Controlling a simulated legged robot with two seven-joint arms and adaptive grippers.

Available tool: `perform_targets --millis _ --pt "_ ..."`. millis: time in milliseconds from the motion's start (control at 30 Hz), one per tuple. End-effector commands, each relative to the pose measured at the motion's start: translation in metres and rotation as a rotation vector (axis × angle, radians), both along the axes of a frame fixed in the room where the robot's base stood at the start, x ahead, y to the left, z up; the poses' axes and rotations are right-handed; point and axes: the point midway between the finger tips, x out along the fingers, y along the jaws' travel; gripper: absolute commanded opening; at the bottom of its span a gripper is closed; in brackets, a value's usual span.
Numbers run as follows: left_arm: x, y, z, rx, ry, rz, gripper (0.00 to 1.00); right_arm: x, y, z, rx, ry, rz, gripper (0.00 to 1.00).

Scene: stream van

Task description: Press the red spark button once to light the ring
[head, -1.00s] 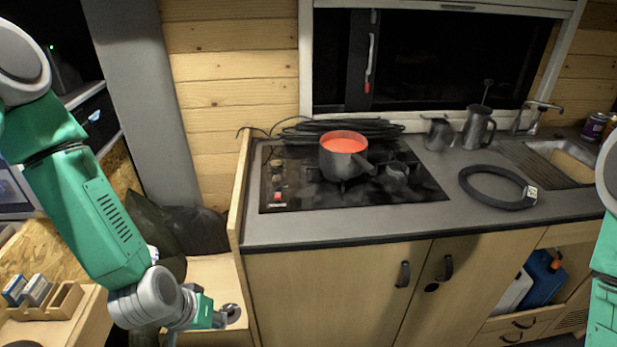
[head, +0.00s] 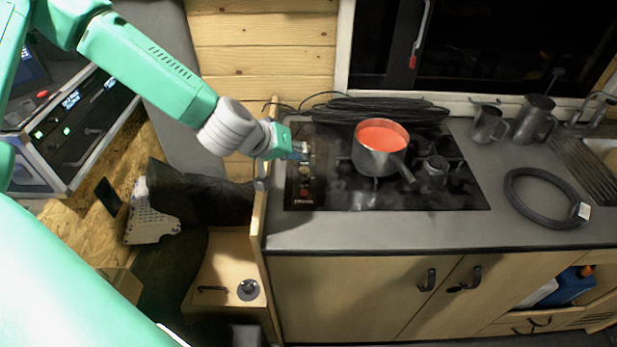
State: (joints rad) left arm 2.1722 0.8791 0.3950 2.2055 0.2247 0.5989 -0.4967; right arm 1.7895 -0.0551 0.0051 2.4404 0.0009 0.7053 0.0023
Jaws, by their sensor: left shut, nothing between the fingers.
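The black gas hob (head: 440,199) is set in the grey worktop. Its control strip runs along the left side, with knobs and a small red button (head: 304,192) near the front end. My left gripper (head: 302,151) reaches in from the left over the back part of this strip. It is shut and empty, with its tip behind the red button in the picture and apart from it. The exact height of the tip above the strip is hard to tell. A steel pot (head: 378,163) with orange-red contents sits on the hob. No flame shows. My right gripper is out of view.
A wooden side panel (head: 257,215) rises at the hob's left edge, under my left wrist. Coiled black cable (head: 385,108) lies behind the hob.

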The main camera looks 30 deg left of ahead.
Motion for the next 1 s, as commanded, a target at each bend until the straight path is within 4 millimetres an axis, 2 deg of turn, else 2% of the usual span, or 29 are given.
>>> perform_targets --millis 233,533,767,1000 --pt "0.002 -0.005 0.002 0.004 -0.001 -0.001 0.0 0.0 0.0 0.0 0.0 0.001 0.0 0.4" --pt "0.002 0.003 -0.007 -0.003 0.001 -0.001 0.0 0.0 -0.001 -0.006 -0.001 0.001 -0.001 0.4" --pt "0.002 0.004 -0.032 -0.005 0.001 0.0 0.0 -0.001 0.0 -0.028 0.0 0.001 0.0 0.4" --pt "0.002 -0.002 -0.066 -0.001 0.002 -0.001 0.0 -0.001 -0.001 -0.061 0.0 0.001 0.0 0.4"
